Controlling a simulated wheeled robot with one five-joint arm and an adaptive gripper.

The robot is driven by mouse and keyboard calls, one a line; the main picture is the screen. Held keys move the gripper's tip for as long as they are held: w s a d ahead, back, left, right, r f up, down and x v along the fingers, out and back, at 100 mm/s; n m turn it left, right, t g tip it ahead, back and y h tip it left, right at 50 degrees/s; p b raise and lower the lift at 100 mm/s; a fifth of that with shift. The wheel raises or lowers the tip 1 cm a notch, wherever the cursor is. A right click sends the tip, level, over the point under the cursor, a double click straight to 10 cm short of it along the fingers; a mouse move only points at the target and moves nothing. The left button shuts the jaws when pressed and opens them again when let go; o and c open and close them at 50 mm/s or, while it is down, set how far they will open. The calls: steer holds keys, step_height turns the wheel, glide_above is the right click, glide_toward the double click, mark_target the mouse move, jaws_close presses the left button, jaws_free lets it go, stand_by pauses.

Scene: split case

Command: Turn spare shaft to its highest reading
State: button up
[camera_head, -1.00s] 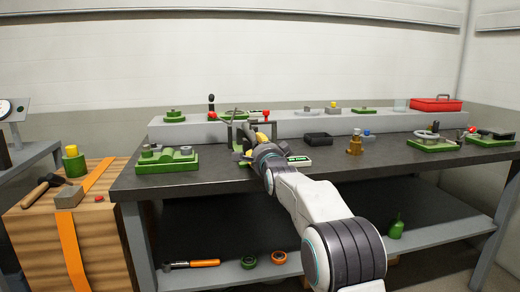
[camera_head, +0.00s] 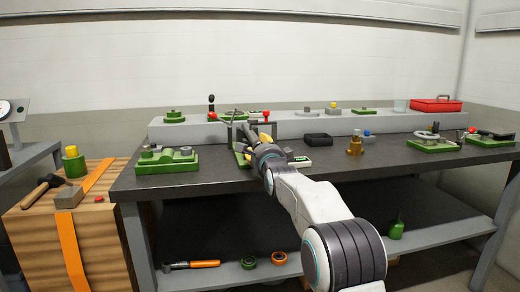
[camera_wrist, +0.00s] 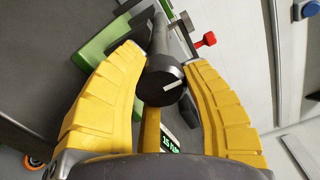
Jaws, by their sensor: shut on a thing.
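The yellow fingers of my gripper (camera_wrist: 164,72) sit on either side of a dark round shaft (camera_wrist: 158,88) in the wrist view. A short white line marks the shaft's end face. Behind it, the shaft runs into a dark fixture on a green base (camera_wrist: 101,45). A small display with green characters (camera_wrist: 171,144) is partly covered by a finger; I read "15" at its start, and the rest is unclear. In the head view, my gripper (camera_head: 258,138) is at the fixture in the middle of the bench, and my wrist hides the shaft.
Black tray (camera_head: 317,138) and brass-coloured stepped part (camera_head: 355,145) lie to the right. Green fixture (camera_head: 167,160) is to the left. A raised grey shelf (camera_head: 300,123) runs behind. The bench front (camera_head: 225,178) is clear.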

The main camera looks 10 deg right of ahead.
steer(key=shift+a+r, duration=0.1)
steer(key=shift+r, duration=0.05)
steer(key=o, duration=1.2)
steer(key=s, duration=1.2)
